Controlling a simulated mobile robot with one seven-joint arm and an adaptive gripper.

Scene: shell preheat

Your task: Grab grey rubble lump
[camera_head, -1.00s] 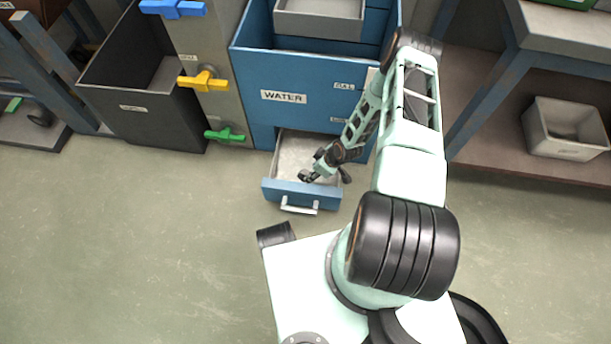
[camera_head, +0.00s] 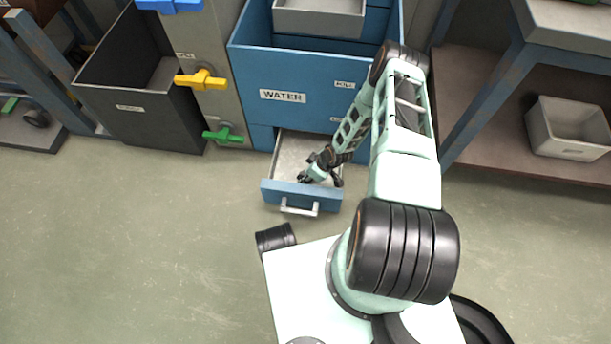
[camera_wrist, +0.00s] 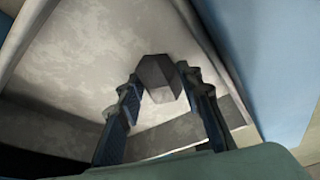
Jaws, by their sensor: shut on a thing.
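The grey rubble lump (camera_wrist: 158,80) is a small, dark, faceted block in the wrist view. It sits between the two fingertips of my gripper (camera_wrist: 160,88), which is shut on it. In the head view my gripper (camera_head: 306,179) reaches down into the open lower drawer (camera_head: 288,195), near its front. The lump cannot be made out there, as my gripper and wrist cover that spot. The pale drawer floor (camera_wrist: 85,60) shows behind the lump; I cannot tell whether the lump touches it.
The blue cabinet's upper drawer (camera_head: 300,85), labelled WATER, stands open above and behind. A dark open bin (camera_head: 140,120) and yellow (camera_head: 201,79) and green (camera_head: 222,135) valve handles are to the left. A grey tub (camera_head: 567,145) sits on the right shelf. The floor in front is clear.

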